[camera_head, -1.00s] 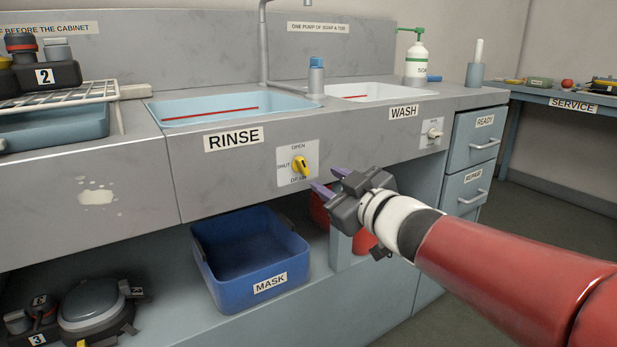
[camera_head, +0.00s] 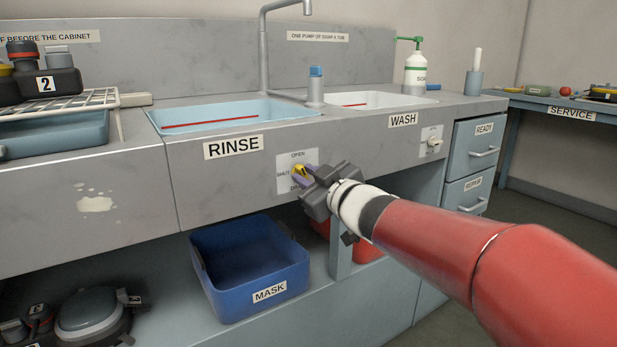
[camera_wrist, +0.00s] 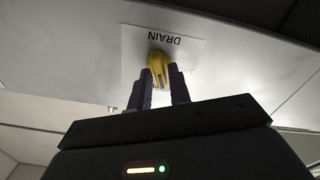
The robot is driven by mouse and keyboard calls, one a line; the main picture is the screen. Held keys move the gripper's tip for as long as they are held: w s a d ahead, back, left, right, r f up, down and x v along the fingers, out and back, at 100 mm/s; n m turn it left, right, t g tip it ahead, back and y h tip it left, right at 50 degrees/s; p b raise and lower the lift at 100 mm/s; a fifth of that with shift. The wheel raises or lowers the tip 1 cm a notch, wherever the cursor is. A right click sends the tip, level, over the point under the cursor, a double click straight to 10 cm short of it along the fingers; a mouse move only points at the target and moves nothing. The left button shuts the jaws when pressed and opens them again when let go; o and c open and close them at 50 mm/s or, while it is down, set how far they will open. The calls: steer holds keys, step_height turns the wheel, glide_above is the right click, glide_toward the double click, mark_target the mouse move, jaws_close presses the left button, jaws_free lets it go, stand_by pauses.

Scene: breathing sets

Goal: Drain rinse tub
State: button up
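The rinse tub (camera_head: 215,112) is a light blue sink with a red line inside, behind the RINSE label (camera_head: 233,147). Its yellow drain knob (camera_head: 298,170) sits on a white plate marked OPEN, SHUT and DRAIN on the counter front. My gripper (camera_head: 304,174) is at the knob with its purple fingers pointing at it. In the wrist view the fingers are apart, one on each side of the yellow knob (camera_wrist: 158,66). I cannot tell whether they touch it. The knob's lower part and part of the plate are hidden by my gripper in the head view.
The wash tub (camera_head: 375,101) and its own knob (camera_head: 433,146) are to the right. A tap (camera_head: 264,50) and a blue-topped post (camera_head: 315,88) stand at the sinks. A blue MASK bin (camera_head: 268,293) and red containers are below the counter.

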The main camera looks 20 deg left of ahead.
jaws_close()
steer(key=shift+n, duration=0.4)
steer(key=n+b, duration=0.1)
steer(key=n, duration=0.1)
steer(key=shift+f+n+b, duration=0.15)
steer(key=shift+n+b, duration=0.2)
steer(key=shift+n, duration=0.05)
steer(key=shift+s+n+b, duration=0.1)
steer(key=shift+n+b, duration=0.8)
steer(key=shift+n, duration=1.4)
steer(key=shift+o, duration=1.8)
jaws_free()
